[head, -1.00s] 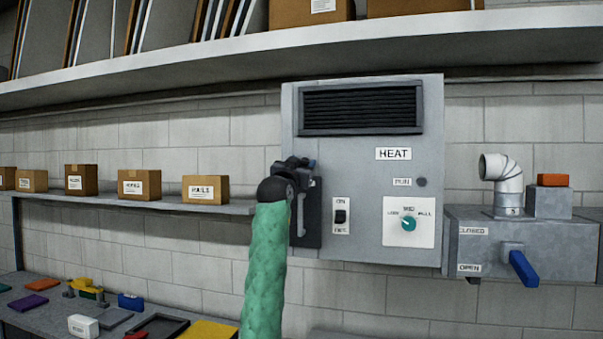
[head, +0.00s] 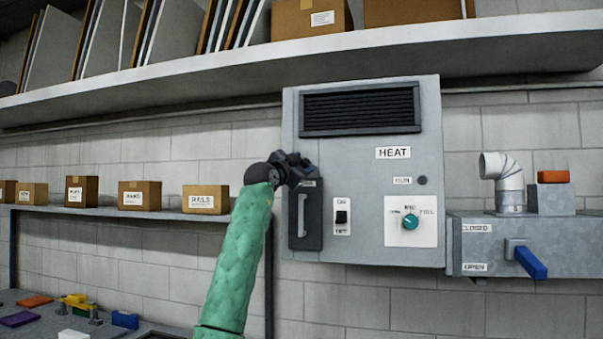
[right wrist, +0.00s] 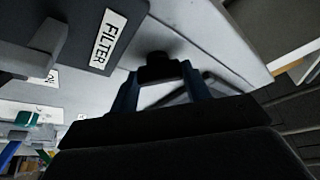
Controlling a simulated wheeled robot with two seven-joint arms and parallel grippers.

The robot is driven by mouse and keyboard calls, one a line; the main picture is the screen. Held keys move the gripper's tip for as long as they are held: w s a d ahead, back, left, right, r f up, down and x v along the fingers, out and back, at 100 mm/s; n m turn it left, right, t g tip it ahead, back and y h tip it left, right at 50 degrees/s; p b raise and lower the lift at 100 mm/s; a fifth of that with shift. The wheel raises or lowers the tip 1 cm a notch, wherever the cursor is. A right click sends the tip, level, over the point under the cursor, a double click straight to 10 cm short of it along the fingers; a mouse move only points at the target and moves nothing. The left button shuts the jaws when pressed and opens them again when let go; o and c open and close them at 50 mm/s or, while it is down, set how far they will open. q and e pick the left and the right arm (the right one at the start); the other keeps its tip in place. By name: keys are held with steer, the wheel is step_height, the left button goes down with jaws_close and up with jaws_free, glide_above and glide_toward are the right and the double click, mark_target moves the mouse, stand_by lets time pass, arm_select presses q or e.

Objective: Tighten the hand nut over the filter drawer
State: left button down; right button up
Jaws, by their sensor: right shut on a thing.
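The filter drawer (head: 306,228) is a dark panel with a grey upright handle, low on the left side of the grey heater cabinet (head: 345,205). Its FILTER label (right wrist: 108,40) shows in the right wrist view. My right gripper (head: 300,168) is at the drawer's top edge, coming from the left. In the right wrist view its blue fingers (right wrist: 158,78) are closed on the dark round hand nut (right wrist: 155,60), just beyond the drawer's edge. In the head view the gripper hides the nut. My left gripper is not in view.
The cabinet also carries an on/off switch (head: 342,217), a teal dial (head: 410,222) and a dark RUN lamp (head: 422,180). A duct box (head: 500,240) with a blue lever (head: 530,262) stands right. A shelf with boxes (head: 205,199) runs left; another shelf (head: 250,62) is overhead.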

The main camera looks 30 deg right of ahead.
steer(key=shift+o, duration=0.2)
steer(key=m+g, duration=0.1)
steer(key=m, duration=0.1)
steer(key=m+b, duration=0.1)
steer(key=m, duration=0.1)
steer(key=shift+g+y+b, duration=0.3)
steer(key=shift+g, duration=0.1)
steer(key=shift+m+g, duration=0.4)
steer(key=shift+m, duration=0.7)
steer(key=shift+r+m+g+y, duration=0.1)
steer(key=shift+m+g+y, duration=0.3)
steer(key=shift+m, duration=0.8)
steer(key=shift+m+y, duration=0.4)
steer(key=shift+m, duration=0.5)
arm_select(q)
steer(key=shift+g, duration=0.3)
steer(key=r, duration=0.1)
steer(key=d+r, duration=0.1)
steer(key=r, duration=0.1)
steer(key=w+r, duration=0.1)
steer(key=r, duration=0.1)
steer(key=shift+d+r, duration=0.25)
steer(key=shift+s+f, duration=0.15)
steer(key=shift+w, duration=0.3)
